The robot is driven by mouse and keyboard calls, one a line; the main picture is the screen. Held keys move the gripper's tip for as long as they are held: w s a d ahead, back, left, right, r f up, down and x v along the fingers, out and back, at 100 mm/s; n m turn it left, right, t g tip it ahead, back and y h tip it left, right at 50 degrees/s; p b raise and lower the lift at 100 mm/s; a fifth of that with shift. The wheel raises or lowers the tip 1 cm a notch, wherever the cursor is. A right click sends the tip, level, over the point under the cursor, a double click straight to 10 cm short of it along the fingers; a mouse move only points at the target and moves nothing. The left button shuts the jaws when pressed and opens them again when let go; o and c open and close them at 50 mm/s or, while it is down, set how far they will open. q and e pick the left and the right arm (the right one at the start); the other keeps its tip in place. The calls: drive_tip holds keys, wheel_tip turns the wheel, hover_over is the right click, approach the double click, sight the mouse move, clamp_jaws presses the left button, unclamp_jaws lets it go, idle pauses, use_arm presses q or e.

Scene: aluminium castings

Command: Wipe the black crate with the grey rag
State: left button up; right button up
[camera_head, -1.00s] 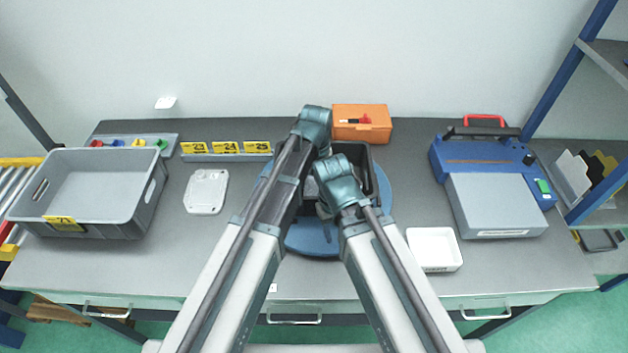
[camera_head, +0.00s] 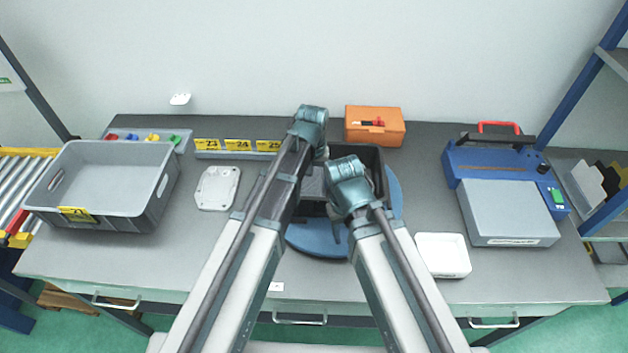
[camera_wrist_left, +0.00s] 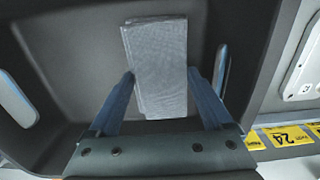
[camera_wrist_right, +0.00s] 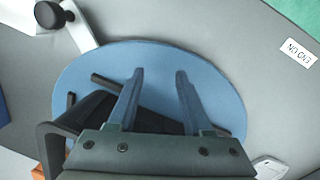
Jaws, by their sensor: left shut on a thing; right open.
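The black crate (camera_head: 376,160) stands on a round blue turntable (camera_head: 394,205) at the middle of the bench, partly hidden by my arms. The grey rag (camera_wrist_left: 158,40), a folded rectangular cloth, is between the fingers of my left gripper (camera_wrist_left: 161,76). That gripper is shut on it inside the crate, over the dark floor; I cannot tell whether the rag touches the floor. My right gripper (camera_wrist_right: 160,75) is open and empty above the turntable, on the near side of the crate. In the right wrist view the crate's dark wall (camera_wrist_right: 62,125) shows at lower left.
An orange box (camera_head: 375,132) stands behind the crate. A white tray (camera_head: 442,270) is near the front right, a blue-grey machine (camera_head: 510,205) farther right. A grey bin (camera_head: 75,222) and white cover plate (camera_head: 217,203) are at left. Bench between plate and turntable is clear.

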use_arm(q)
drive_tip(key=shift+r+p, duration=2.95)
drive_tip(key=shift+r, duration=0.05)
drive_tip(key=shift+r+p, duration=1.45)
